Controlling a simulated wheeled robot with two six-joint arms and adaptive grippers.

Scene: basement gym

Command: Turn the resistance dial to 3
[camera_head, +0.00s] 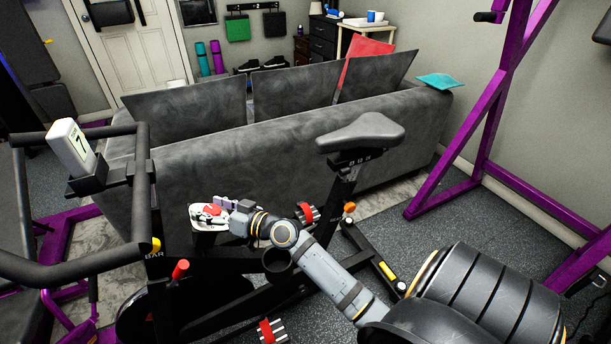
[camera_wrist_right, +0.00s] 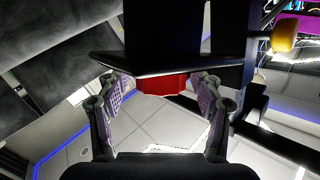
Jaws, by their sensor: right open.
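The exercise bike carries a white dial plate (camera_head: 197,222) with dark marks and a red dial (camera_head: 212,210) at its middle. The marks are too small to read. My right gripper (camera_head: 222,203) is right at the plate, coming from the right, and partly covers it. In the right wrist view a red part (camera_wrist_right: 161,86), apparently the dial, sits between the two fingers of my right gripper (camera_wrist_right: 162,98). The fingers are open, one on each side, with a gap to the red part. My left gripper is not in view.
A white display (camera_head: 72,146) showing 7 stands by the black handlebar (camera_head: 143,190). A red knob (camera_head: 180,269) is on the bike frame below. The saddle (camera_head: 362,132) rises to the right. A grey sofa (camera_head: 250,165) stands behind, and a purple rack (camera_head: 475,130) stands right.

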